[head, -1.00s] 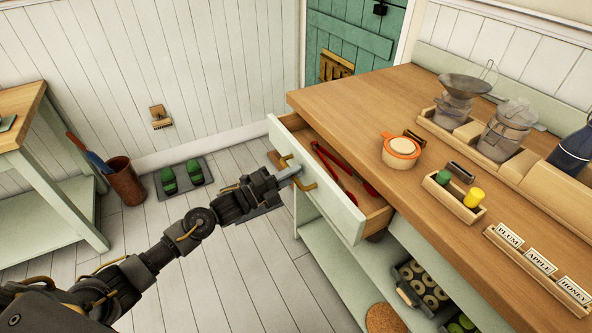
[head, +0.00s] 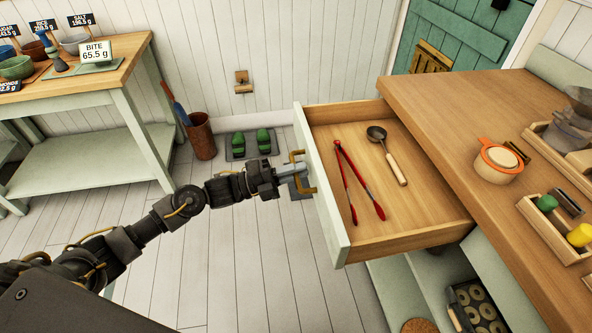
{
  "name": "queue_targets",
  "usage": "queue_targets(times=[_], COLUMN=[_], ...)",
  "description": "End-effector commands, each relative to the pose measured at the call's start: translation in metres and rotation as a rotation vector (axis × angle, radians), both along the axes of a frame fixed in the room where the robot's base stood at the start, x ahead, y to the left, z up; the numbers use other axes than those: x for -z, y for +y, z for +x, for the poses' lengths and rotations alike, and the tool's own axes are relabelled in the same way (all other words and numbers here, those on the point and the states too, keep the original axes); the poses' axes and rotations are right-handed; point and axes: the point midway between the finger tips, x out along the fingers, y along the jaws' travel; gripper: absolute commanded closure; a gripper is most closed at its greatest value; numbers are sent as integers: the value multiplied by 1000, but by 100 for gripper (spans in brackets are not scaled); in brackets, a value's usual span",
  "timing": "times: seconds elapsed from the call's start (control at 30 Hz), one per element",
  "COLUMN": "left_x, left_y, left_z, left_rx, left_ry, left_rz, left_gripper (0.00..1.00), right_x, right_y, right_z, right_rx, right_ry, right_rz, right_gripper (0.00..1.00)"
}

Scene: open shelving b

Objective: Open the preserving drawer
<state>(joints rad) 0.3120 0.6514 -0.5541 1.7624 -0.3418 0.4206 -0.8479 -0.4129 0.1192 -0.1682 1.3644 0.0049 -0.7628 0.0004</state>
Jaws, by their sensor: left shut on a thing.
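The preserving drawer (head: 433,236) stands well out from the wooden counter (head: 440,95), with its inside in plain view. Red-handled tongs (head: 358,180) and a ladle (head: 388,155) with a wooden handle lie on its floor. Its pale green front carries a brass handle (head: 298,157). My left gripper (head: 298,177) is shut on that handle, outside the drawer front. The fingertips are partly hidden by the handle. My right gripper is not in view.
A jar with an orange rim (head: 498,162) and a wooden tray (head: 555,228) stand on the counter. A side table (head: 115,80) with bowls and labels stands at the left. A brown bin (head: 201,137) and green shoes (head: 263,141) are on the floor. The floor before the drawer is clear.

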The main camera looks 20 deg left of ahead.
Motion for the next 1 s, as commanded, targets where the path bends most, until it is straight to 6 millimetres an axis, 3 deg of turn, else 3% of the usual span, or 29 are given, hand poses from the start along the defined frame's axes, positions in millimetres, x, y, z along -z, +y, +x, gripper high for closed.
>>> queue_targets(times=[0.4,0.43,0.53,0.83,1.0], left_x=[1,1,0,1,6], left_y=[1,1,1,3,19], left_z=[-1,-1,-1,-2,-10], left_rx=[3,3,2,1,-1], left_ry=[2,2,1,1,2], left_rz=[0,1,1,1,3], left_gripper=[100,84,71,70,70], right_x=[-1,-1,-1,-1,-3], right_y=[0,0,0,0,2], right_z=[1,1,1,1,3], right_rx=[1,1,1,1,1], right_ry=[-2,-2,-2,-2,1], right_rz=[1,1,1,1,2], right_gripper=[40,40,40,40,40])
